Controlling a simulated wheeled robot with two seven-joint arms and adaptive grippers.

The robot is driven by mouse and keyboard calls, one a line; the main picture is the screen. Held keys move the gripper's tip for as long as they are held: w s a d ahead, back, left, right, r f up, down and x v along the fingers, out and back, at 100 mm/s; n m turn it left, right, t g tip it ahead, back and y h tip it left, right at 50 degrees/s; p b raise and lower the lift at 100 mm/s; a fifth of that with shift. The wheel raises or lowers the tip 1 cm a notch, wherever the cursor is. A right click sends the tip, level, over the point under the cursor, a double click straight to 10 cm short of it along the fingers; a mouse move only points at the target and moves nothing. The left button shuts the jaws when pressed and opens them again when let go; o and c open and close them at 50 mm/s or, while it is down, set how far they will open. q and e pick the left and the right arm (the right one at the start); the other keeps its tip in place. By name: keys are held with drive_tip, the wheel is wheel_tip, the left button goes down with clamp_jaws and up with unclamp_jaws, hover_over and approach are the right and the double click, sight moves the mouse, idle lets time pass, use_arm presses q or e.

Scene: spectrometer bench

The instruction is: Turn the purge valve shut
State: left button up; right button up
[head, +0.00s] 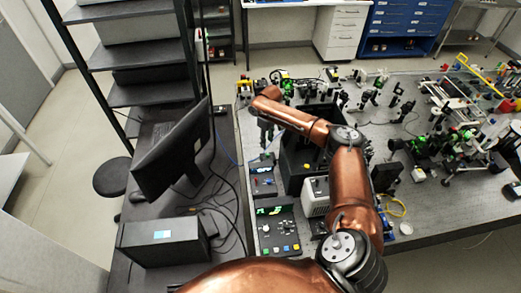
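My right arm reaches up over the optical bench and bends left, and its gripper (266,135) points down near the bench's left edge. The gripper is small and dark, and I cannot tell whether its fingers are open or shut. I cannot pick out the purge valve with certainty; the area under the gripper is partly hidden by the gripper and my copper wrist. My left gripper is not in view.
The optical bench (465,222) carries many optics on the right. A black open box (297,180), a white box (316,197) and a control panel (278,232) with coloured buttons stand near my arm. A monitor (172,155) and black shelves (140,55) are left.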

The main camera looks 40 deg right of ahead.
sight(268, 154)
drive_tip(key=f, duration=0.4)
drive_tip(key=s+f, duration=0.1)
drive_tip(key=f, duration=0.1)
drive_tip(key=shift+f+p, duration=0.25)
drive_tip(key=shift+p, duration=0.15)
drive_tip(key=shift+f, duration=0.8)
drive_tip(key=shift+c, duration=0.3)
clamp_jaws()
